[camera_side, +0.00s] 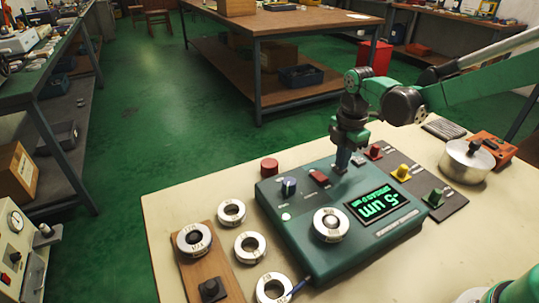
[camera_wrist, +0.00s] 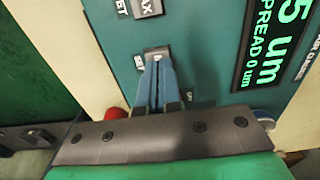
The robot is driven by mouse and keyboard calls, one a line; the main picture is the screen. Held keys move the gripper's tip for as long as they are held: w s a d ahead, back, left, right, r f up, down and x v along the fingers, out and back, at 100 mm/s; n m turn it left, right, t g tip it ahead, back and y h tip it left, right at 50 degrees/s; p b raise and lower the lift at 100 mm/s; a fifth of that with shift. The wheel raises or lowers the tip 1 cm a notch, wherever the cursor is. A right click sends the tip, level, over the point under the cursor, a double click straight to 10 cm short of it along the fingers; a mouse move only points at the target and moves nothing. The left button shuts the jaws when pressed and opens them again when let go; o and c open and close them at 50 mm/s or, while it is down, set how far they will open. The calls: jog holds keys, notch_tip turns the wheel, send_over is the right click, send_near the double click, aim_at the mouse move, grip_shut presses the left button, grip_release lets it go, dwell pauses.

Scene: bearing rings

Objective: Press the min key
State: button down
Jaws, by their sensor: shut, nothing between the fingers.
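The teal gauge box (camera_side: 290,245) lies on the bench, its lit green display (camera_side: 382,205) showing a reading in um and a spread line. My gripper (camera_side: 342,170) is shut and empty, pointing down at the box's far edge. In the wrist view, my fingertips (camera_wrist: 156,64) sit at a small grey key (camera_wrist: 157,51) and partly cover it. Its lettering cannot be read, so I cannot tell if it is the min key. Whether the tips touch it is unclear.
A steel ring (camera_side: 331,214) sits on the box. Several rings lie to the left. A panel with coloured knobs (camera_side: 451,201) and a metal pot (camera_side: 467,165) are at the right.

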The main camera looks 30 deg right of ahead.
jog(key=shift+f, duration=0.85)
jog(key=shift+r, duration=0.15)
notch_tip(320, 180, up, 14)
jog(key=shift+r, duration=0.2)
dwell(0.4)
jog(key=s+a+f+m+t, duration=0.1)
jog(key=s+f+m+t, duration=0.1)
jog(key=s+m, duration=0.3)
jog(key=s+a+f+m+t, duration=0.1)
jog(key=s+m+t, duration=0.4)
jog(key=m, duration=0.8)
jog(key=shift+s+f, duration=0.35)
jog(key=shift+f, duration=0.2)
